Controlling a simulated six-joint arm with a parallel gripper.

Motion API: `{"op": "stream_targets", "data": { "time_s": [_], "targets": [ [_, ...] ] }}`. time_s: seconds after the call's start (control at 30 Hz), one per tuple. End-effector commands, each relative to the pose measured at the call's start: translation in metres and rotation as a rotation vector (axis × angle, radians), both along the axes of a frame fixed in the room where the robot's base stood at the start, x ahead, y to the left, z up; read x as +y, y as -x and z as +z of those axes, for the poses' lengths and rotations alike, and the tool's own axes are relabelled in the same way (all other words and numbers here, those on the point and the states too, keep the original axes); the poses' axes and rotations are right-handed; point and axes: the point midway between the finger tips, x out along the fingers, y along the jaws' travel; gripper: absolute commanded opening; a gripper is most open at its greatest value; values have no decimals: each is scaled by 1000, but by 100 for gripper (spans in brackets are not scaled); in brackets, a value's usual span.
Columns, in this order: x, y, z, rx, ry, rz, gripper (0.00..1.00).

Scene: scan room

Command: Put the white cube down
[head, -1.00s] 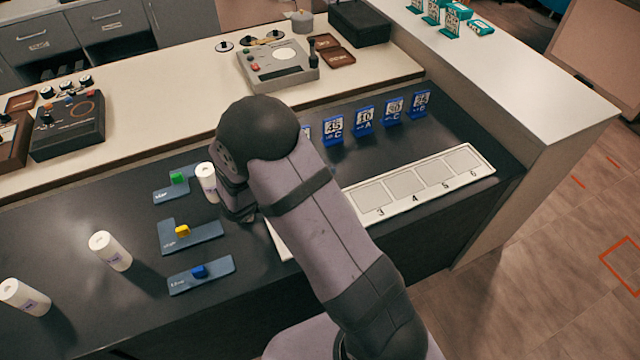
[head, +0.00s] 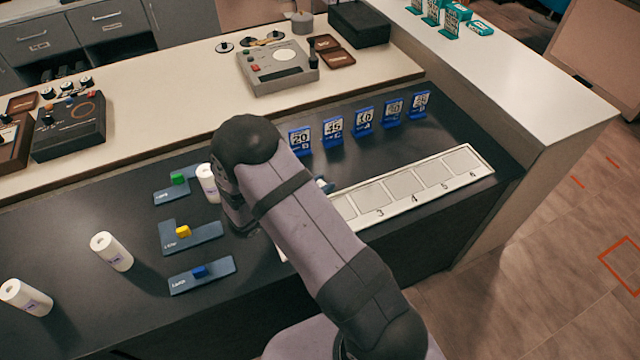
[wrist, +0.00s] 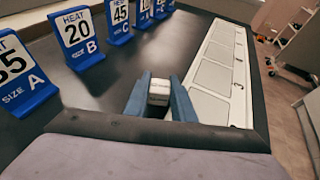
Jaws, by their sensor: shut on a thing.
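The white cube (wrist: 159,92) shows in the wrist view, with dark marks on its side. My gripper (wrist: 161,98) is shut on it, with one blue finger on each side. The cube is over or on the dark counter, left of the numbered white strip (wrist: 215,76); I cannot tell whether it touches the counter.
Blue signs stand in a row behind the strip, one reading HEAT 20 (wrist: 77,36). White cylinders (head: 110,251) and blue plates with a green, a yellow (head: 183,231) and a blue block lie on the left. The dark counter between signs and strip is clear.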

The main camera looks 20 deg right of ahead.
Motion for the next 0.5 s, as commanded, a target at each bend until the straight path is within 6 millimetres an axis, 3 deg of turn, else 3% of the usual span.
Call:
{"op": "stream_targets", "data": {
  "time_s": [0.27, 0.3, 0.5],
  "targets": [
    [0, 0, -5, 0, 0, 0, 2],
    [0, 0, -3, 0, 0, 0, 31],
    [0, 0, -3, 0, 0, 0, 31]
  ]
}}
